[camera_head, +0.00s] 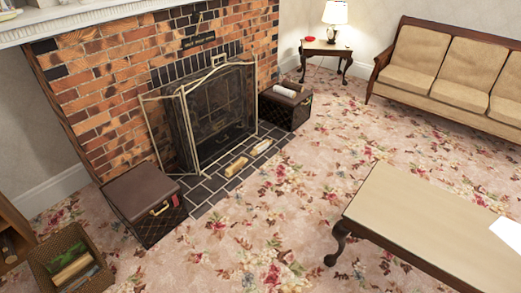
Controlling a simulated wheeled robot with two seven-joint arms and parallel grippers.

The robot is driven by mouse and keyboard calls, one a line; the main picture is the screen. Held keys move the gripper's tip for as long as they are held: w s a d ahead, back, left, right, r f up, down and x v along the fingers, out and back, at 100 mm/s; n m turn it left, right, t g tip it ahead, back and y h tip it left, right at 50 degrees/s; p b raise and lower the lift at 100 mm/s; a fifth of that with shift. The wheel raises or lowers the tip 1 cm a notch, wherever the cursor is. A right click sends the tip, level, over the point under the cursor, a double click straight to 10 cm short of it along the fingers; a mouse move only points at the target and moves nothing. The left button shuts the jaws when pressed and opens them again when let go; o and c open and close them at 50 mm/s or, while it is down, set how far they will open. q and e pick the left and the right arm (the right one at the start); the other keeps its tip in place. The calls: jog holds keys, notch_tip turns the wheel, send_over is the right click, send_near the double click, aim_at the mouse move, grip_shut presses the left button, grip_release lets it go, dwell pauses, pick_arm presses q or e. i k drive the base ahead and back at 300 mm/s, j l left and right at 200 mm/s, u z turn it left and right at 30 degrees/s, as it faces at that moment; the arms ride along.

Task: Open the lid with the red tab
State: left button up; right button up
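A dark box (160,228) with a brown lid (140,188) stands on the carpet at the left end of the hearth. The lid looks shut. A small red tab (176,200) shows at the right of its front edge, beside a gold-coloured handle (159,209). A second dark box (281,114) stands at the far end of the hearth, with a white roll (285,91) lying on top. No red tab can be made out on it. Neither of my grippers is in view.
A fire screen (215,115) stands before the brick fireplace, with logs (237,165) on the hearth. A basket (70,262) sits at lower left. A low table (420,225) fills the lower right. Flowered carpet lies open between box and table.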

aim_at(136, 193)
jog(key=i+j+u, duration=0.3)
jog(key=i+j, duration=0.2)
jog(key=i+j+u, duration=0.3)
jog(key=i+j, duration=0.15)
jog(key=i+j+u, duration=0.3)
jog(key=i, duration=0.35)
